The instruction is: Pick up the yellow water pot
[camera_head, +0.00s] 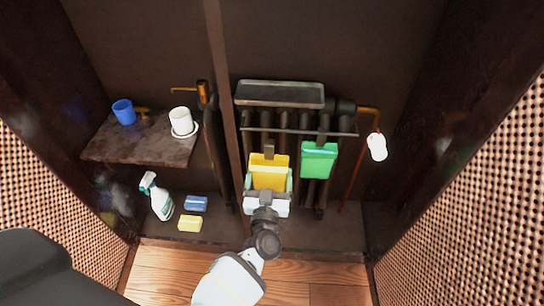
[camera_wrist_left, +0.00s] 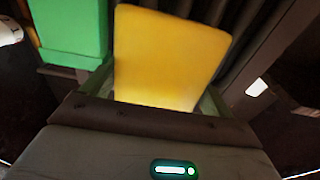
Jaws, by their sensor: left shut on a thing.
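The yellow water pot (camera_head: 268,168) hangs on the radiator in the middle of the head view, left of a green pot (camera_head: 319,160). My left gripper (camera_head: 268,184) is at its lower part, with one finger on each side, and is shut on it. In the left wrist view the yellow pot (camera_wrist_left: 170,58) fills the space between the fingers (camera_wrist_left: 158,98). The gripper hides the pot's lower end. My right gripper is not in view.
The green pot also stands close beside the fingers in the wrist view (camera_wrist_left: 70,30). A dark radiator (camera_head: 330,190) is behind. A shelf (camera_head: 110,150) at left holds a blue cup (camera_head: 124,111) and white cup (camera_head: 181,121). A spray bottle (camera_head: 160,200) and sponges (camera_head: 190,223) are below.

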